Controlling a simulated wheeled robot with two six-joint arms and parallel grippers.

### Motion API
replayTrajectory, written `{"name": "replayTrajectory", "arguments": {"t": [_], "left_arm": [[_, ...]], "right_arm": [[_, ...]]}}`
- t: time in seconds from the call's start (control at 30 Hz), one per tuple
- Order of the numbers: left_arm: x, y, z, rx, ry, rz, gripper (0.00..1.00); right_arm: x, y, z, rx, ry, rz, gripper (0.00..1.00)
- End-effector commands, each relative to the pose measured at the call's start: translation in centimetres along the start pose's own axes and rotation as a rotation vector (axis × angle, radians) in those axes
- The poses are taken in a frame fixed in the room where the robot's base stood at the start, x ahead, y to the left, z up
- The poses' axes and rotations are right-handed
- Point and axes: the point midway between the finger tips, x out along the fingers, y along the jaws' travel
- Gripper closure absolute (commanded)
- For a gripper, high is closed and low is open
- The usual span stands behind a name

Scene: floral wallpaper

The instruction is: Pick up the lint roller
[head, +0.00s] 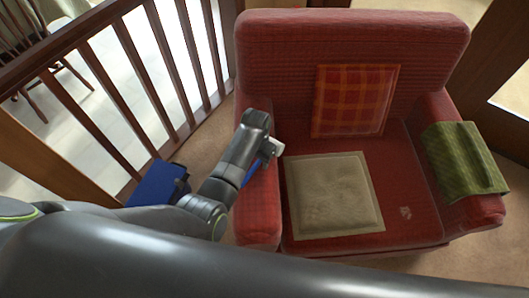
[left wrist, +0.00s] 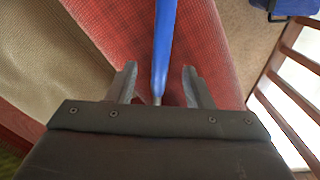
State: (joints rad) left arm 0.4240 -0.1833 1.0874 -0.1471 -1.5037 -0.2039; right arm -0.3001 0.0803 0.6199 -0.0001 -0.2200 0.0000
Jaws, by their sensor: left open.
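The lint roller shows in the left wrist view as a blue handle (left wrist: 165,45) with a thin metal rod at its near end. It lies over the red armchair's arm, and its roll end is hidden under my gripper there. In the head view a blue strip of the handle (head: 252,171) shows beside my left arm, at the chair's left armrest. My left gripper (left wrist: 159,72) is open, with one finger on each side of the handle and rod and a gap on both sides. My right gripper is not in view.
The red armchair (head: 257,205) holds a beige cushion (head: 333,195), a plaid cushion (head: 353,100) and a green cloth (head: 463,160) on its right arm. A blue bag-like object (head: 157,184) lies on the floor by the wooden railing (head: 127,52).

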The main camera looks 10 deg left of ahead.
Motion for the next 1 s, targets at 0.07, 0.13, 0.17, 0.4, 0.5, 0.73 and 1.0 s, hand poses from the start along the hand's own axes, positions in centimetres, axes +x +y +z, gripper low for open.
{"name": "replayTrajectory", "arguments": {"t": [0.07, 0.13, 0.17, 0.4, 0.5, 0.73, 1.0], "left_arm": [[0.2, 0.0, 0.0, 0.0, 0.001, 0.0, 0.54], [0.2, 0.0, 0.0, 0.0, 0.001, 0.0, 0.54], [0.2, 0.0, 0.0, 0.0, 0.001, 0.0, 0.54], [0.1, 0.0, 0.0, 0.0, 0.001, 0.0, 0.75], [0.1, 0.0, 0.0, 0.0, 0.001, 0.0, 0.88], [0.1, 0.0, -0.1, 0.0, 0.002, 0.0, 1.0], [-1.3, 0.0, -0.1, 0.0, 0.005, -0.001, 1.0]], "right_arm": [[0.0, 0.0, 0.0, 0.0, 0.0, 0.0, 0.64], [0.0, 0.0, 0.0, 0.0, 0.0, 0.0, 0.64], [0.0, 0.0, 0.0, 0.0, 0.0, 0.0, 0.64], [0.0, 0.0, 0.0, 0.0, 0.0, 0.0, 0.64], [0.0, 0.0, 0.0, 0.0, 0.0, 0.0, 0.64], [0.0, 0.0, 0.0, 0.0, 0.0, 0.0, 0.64], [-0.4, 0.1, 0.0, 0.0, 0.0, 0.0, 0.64]]}}
